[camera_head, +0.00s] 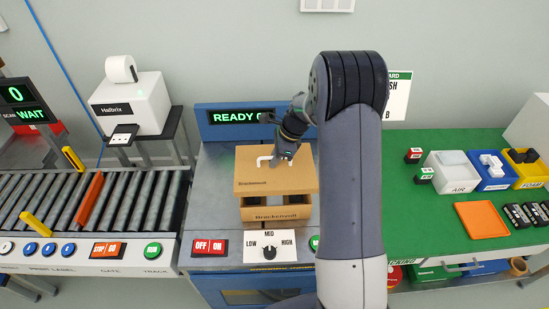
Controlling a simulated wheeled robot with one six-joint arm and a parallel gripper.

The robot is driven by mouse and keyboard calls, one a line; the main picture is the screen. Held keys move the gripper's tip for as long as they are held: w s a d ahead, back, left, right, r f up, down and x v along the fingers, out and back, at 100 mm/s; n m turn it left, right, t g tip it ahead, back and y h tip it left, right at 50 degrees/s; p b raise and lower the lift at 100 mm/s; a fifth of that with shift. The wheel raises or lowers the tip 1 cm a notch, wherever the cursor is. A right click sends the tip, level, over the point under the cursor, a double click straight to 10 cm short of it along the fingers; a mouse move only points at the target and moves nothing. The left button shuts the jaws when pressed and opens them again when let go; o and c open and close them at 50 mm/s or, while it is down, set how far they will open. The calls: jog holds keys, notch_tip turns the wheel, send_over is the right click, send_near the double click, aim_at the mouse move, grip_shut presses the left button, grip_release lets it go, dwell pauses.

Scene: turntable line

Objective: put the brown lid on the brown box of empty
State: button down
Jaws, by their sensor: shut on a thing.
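The brown box (276,213) stands on the metal-topped station in the middle, with "Brackenvoll" on its front. The brown lid (255,187) is over the box, slightly above it and shifted back and left; a gap shows between lid and box front. My gripper (276,160) is at a pale handle on top of the lid and is shut on it. My arm hides part of the gripper and the right side of the station. The inside of the box is mostly hidden by the lid.
The station has a "READY" display (235,117) behind, red OFF/ON buttons (210,247) and a dial (269,253) in front. A roller conveyor (110,205) lies left, with a label printer (135,103) behind it. A green bench (430,210) with bins and an orange tray (481,219) lies right.

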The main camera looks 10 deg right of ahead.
aim_at(278, 166)
jog(key=shift+f+b, duration=2.15)
jog(key=shift+f, duration=0.95)
jog(key=shift+f+b, duration=0.9)
jog(key=shift+f, duration=0.8)
dwell(0.5)
jog(key=c, duration=1.4)
grip_release()
jog(key=shift+c, duration=0.2)
jog(key=shift+r, duration=0.1)
jog(key=b+v, duration=0.1)
jog(key=v, duration=0.9)
jog(key=shift+d+r, duration=0.1)
jog(key=shift+r, duration=0.25)
